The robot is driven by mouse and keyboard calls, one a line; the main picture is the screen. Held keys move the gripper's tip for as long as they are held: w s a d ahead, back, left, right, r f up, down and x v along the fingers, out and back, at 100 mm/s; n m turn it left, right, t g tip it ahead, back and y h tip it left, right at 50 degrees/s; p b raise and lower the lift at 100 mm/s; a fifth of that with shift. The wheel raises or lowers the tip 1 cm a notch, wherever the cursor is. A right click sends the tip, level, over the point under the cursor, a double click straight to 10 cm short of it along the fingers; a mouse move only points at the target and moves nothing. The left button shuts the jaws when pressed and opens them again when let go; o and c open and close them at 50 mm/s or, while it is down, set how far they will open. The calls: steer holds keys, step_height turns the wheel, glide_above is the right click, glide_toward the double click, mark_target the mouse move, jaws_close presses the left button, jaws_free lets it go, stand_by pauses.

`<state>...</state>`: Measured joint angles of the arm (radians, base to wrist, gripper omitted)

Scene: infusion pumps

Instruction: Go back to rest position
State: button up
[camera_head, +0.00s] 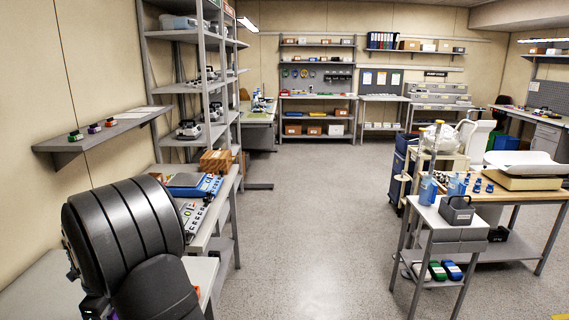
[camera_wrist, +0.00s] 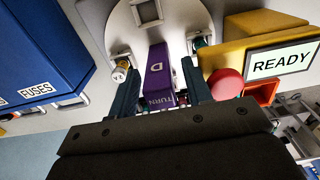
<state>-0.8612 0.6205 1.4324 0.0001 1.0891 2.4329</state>
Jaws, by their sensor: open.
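My gripper (camera_wrist: 160,75) is open in the wrist view, with its two dark fingers apart. A purple piece (camera_wrist: 157,68) marked "D" and "TURN" lies between the fingers, in front of a round pale plate (camera_wrist: 122,22). I cannot tell whether either finger touches it. In the head view my dark arm fills the lower left, and my gripper is hidden there.
In the wrist view, a blue box (camera_wrist: 38,50) labelled "FUSES" is at left, and a yellow unit (camera_wrist: 255,28) with a "READY" display (camera_wrist: 282,63) and red button (camera_wrist: 225,84) is at right. The head view shows a wall shelf (camera_head: 105,130) beside my arm and clear floor (camera_head: 305,210).

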step_height(320, 180, up, 11)
steer(key=shift+r, duration=0.1)
step_height(320, 180, down, 12)
steer(key=n, duration=0.5)
steer(key=shift+r+n, duration=0.1)
steer(key=shift+n, duration=0.3)
steer(key=n, duration=0.5)
steer(key=shift+n, duration=0.4)
